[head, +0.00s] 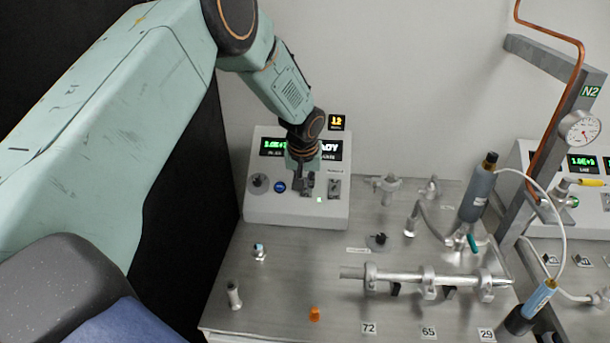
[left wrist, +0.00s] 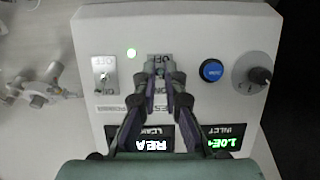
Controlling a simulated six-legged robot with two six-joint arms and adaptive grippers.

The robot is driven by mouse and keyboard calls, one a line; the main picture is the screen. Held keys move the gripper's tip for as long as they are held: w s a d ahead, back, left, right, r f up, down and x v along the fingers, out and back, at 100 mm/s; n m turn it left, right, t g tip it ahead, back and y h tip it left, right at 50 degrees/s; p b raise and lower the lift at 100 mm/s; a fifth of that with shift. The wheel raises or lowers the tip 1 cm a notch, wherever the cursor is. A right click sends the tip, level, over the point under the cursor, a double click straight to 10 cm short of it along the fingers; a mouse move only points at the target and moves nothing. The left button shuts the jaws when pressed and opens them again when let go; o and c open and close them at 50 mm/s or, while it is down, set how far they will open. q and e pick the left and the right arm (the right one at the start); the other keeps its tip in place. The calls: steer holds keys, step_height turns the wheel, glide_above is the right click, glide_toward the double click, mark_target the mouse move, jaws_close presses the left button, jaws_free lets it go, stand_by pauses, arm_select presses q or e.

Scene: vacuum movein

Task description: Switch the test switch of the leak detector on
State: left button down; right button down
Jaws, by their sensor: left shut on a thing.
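The leak detector (head: 295,215) is a pale sloped box with lit displays at the back of the bench; its panel fills most of the left wrist view (left wrist: 205,25). My left gripper (head: 306,190) is down at the middle of this panel. In the left wrist view the left gripper (left wrist: 161,72) is shut on the lever of the test switch (left wrist: 160,60), between OFF and ON marks. The fingers partly hide the lever, so I cannot tell its position. My right gripper is not in view.
Close beside the test switch are another toggle switch (left wrist: 104,78), a blue button (left wrist: 211,71) and a grey knob (left wrist: 255,74). Pipe fittings (head: 425,280) and a grey cylinder (head: 477,190) stand on the bench to the right. An orange piece (head: 314,314) lies in front.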

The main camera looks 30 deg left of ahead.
arm_select(q)
steer(key=shift+w+a+r+g+p, duration=0.25)
steer(key=shift+r+g+p, duration=0.1)
steer(key=shift+p, duration=0.4)
steer(key=shift+w+f, duration=0.1)
steer(key=shift+w, duration=0.05)
steer(key=shift+w+f+g+h, duration=0.1)
steer(key=shift+g+h, duration=0.25)
steer(key=shift+h, duration=0.05)
steer(key=shift+a+g+b, duration=0.1)
steer(key=shift+g+b, duration=0.3)
steer(key=shift+b, duration=0.3)
steer(key=shift+w+g+h+b, duration=0.25)
steer(key=shift+g+h+b, duration=0.15)
steer(key=shift+b, duration=0.35)
steer(key=shift+a+g+b, duration=0.1)
steer(key=shift+g+b, duration=0.4)
steer(key=shift+b, duration=0.3)
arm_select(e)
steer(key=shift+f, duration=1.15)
arm_select(q)
steer(key=shift+r+h, duration=0.2)
steer(key=shift+h, duration=0.1)
